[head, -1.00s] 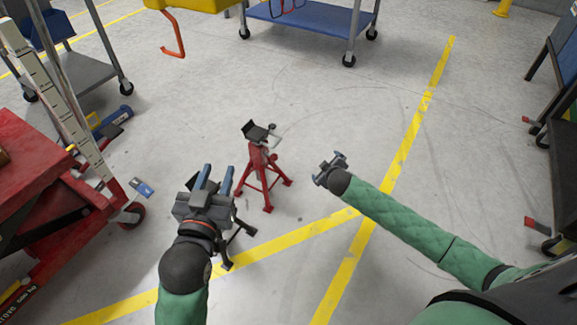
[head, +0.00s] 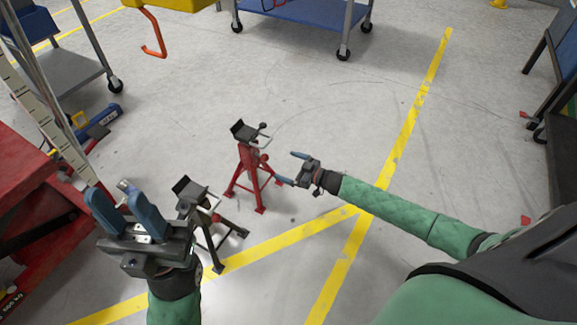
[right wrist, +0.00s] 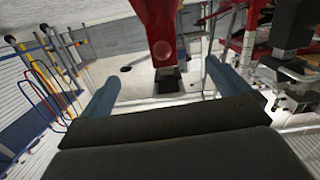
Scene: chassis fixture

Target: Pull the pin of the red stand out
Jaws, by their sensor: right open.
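The red stand (head: 249,160) stands upright on the floor, with a black cradle top and spread red legs. A small round red knob, perhaps its pin's end (head: 265,158), shows on its right side. In the right wrist view the red post (right wrist: 157,20) with a round red disc (right wrist: 163,50) lies ahead between the fingers. My right gripper (head: 292,169) is open and empty, just right of the stand and apart from it; its fingers flank the view (right wrist: 161,74). My left gripper (head: 118,195) is open, its fingers apart, left of both stands.
A black stand (head: 203,205) stands between my left gripper and the red stand. A red cart (head: 35,185) is at the left and a blue-shelved trolley (head: 300,20) at the back. Floor right of the red stand is mostly clear, with yellow lines.

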